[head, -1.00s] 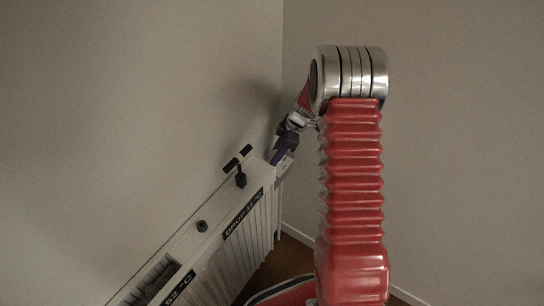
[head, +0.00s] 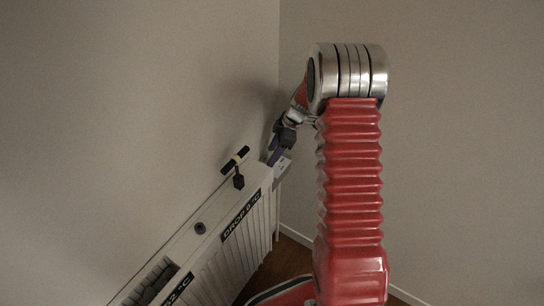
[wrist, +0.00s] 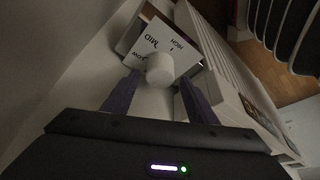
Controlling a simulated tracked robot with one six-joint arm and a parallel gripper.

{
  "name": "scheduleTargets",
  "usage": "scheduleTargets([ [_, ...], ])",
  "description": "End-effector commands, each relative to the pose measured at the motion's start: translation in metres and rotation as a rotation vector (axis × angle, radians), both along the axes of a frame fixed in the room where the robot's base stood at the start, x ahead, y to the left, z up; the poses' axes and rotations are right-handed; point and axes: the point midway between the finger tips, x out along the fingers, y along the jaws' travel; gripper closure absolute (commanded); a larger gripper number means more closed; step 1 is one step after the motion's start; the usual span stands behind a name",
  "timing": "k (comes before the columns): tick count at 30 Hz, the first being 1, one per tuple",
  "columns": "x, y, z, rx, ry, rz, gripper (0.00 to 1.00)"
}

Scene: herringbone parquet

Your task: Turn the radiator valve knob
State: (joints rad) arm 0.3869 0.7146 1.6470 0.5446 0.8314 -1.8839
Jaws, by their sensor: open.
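The white round valve knob (wrist: 160,70) shows in the wrist view, in front of a white plate (wrist: 150,47) printed with LOW, MID and HIGH. My gripper (wrist: 158,82) is open, with one purple finger on each side of the knob. I cannot tell whether either finger touches it. In the head view my gripper (head: 274,152) is at the far end of the white radiator (head: 205,245), near the wall corner. The knob itself is hidden or too small to make out there.
A black T-shaped handle (head: 236,160) and a dark round cap (head: 200,228) stand on the radiator's top. Black labels are on its front, one starting with DROP (head: 241,216). Walls close in behind and to the right; wooden floor (head: 285,265) shows below.

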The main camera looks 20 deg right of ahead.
Motion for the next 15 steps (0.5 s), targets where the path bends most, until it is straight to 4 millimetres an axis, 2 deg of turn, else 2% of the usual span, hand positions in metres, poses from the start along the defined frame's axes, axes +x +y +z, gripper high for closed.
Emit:
scheduleTargets([
  [9,0.000,0.000,0.054,-0.002,-0.004,0.001,0.47],
  [15,-0.001,0.000,0.076,0.000,0.000,0.001,0.47],
])
